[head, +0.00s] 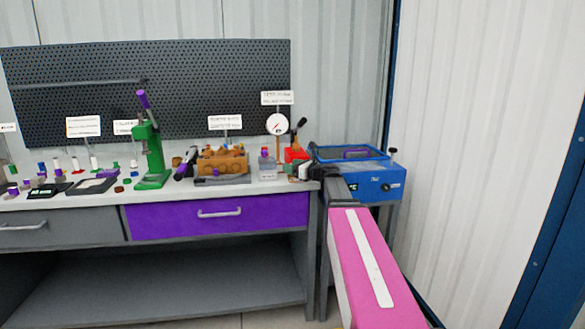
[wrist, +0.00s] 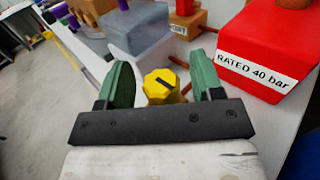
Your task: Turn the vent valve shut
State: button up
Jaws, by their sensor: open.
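My gripper (wrist: 162,76) is open, with one green finger to the left of the knob and one to the right. Gaps show between the knob and both fingers; I cannot tell how deep the fingertips reach beside it. In the head view my gripper (head: 304,171) is at the right end of the bench, by the red pump block (head: 297,154). The knob cannot be made out there.
The red block marked "RATED 40 bar" (wrist: 262,50) stands close to the right finger. A grey block (wrist: 138,30) is beyond the left finger. A blue tank (head: 374,183) stands right of the bench. A gauge (head: 277,124) rises behind the gripper.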

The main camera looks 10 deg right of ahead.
jog(key=c, duration=0.9)
